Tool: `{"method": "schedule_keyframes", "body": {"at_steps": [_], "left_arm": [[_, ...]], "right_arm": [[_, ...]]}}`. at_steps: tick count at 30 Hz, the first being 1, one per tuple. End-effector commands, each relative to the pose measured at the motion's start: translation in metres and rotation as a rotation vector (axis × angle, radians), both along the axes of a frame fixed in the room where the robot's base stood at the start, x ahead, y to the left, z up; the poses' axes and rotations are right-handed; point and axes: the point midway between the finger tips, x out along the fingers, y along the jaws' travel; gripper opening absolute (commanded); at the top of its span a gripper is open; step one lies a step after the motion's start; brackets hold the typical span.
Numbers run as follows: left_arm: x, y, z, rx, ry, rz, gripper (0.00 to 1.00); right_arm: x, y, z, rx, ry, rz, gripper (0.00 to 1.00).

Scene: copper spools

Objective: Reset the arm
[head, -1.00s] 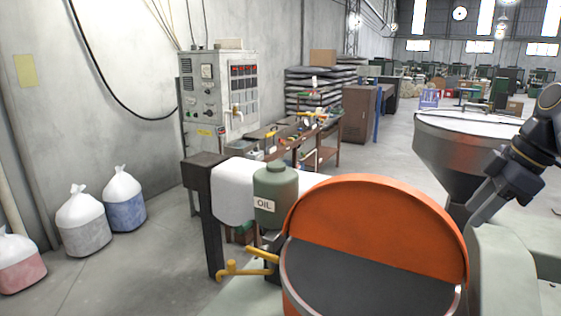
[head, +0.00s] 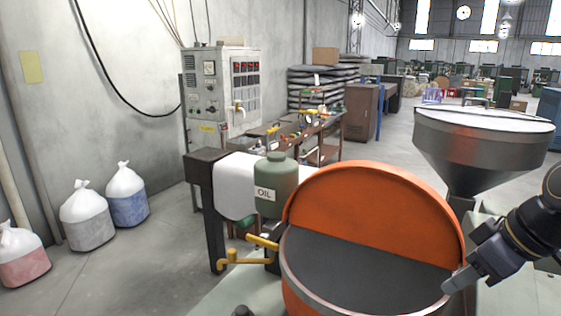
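My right gripper (head: 464,282) is at the lower right of the head view, beside the right rim of the orange round drum (head: 375,205). Its fingers look close together, but the angle does not show whether they are open or shut. I see nothing held in it. Whether it touches the drum rim cannot be told. My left gripper is not in view.
A metal hopper (head: 480,148) stands behind my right arm. A green oil can (head: 275,186) and yellow pipe (head: 240,257) are left of the drum. A control cabinet (head: 222,95) and tool bench (head: 325,135) stand behind. Filled bags (head: 86,216) sit on the floor at left.

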Motion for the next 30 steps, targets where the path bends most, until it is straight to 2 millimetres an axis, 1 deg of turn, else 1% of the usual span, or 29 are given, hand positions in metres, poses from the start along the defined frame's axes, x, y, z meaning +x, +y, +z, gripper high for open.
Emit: {"method": "schedule_keyframes", "body": {"at_steps": [1, 5, 6, 8, 9, 12, 13, 15, 18, 30], "left_arm": [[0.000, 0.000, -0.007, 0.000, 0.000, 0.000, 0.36], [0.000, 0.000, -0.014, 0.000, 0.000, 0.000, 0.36], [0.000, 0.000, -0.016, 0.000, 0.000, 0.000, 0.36], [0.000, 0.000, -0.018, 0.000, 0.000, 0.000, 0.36], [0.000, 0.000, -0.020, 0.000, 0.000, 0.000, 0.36], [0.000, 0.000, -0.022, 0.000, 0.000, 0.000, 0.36], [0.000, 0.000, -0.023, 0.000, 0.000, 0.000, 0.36], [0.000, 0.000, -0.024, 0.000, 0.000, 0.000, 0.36], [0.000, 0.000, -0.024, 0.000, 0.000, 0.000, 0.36], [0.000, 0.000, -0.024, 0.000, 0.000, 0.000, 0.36]], "right_arm": [[-0.019, 0.013, -0.024, 0.029, 0.008, -0.065, 0.34], [-0.059, 0.042, -0.083, 0.116, 0.031, -0.249, 0.34], [-0.070, 0.050, -0.101, 0.143, 0.037, -0.303, 0.34], [-0.087, 0.062, -0.127, 0.185, 0.048, -0.377, 0.34], [-0.097, 0.069, -0.144, 0.209, 0.056, -0.422, 0.34], [-0.116, 0.084, -0.177, 0.260, 0.069, -0.508, 0.34], [-0.120, 0.087, -0.184, 0.272, 0.072, -0.527, 0.34], [-0.127, 0.093, -0.197, 0.293, 0.078, -0.563, 0.34], [-0.132, 0.097, -0.206, 0.309, 0.083, -0.587, 0.34], [-0.132, 0.097, -0.207, 0.308, 0.086, -0.589, 0.34]]}}
